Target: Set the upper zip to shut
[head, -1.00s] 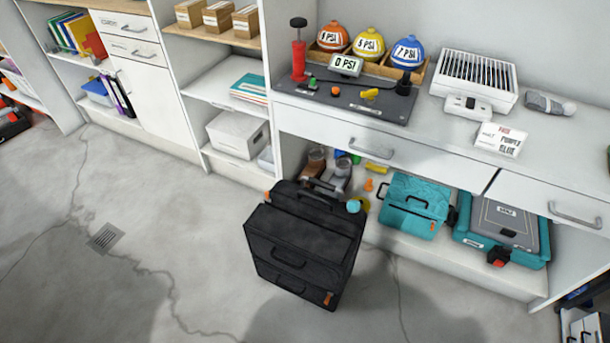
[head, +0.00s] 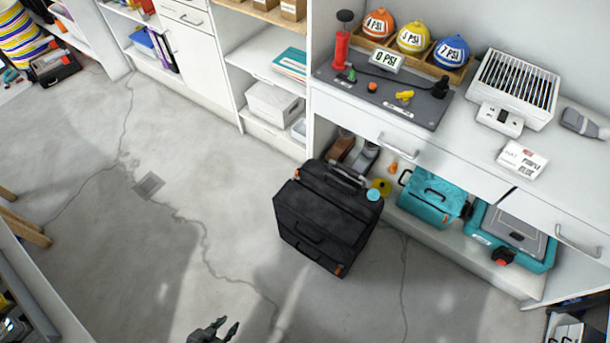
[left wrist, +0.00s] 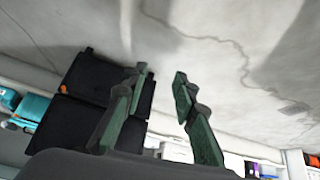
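A black soft suitcase (head: 325,215) stands upright on the floor in front of the shelving, with handles on its top and front. Small orange tags (head: 339,270) show at its lower right corner and upper left. A turquoise round tag (head: 374,194) shows at its top right. I cannot make out the zip line or how far it is closed. My left gripper (head: 226,330) is at the bottom edge of the head view, apart from the suitcase. In the left wrist view its fingers (left wrist: 162,82) are spread and empty, with the suitcase (left wrist: 80,105) behind them. My right gripper is not in view.
A workbench (head: 400,150) with a pump board, coloured balls and a heater stands behind. Turquoise cases (head: 432,200) sit on the low shelf to the right. The floor (head: 200,240) left of the suitcase is clear. A drain (head: 148,185) lies flush in it.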

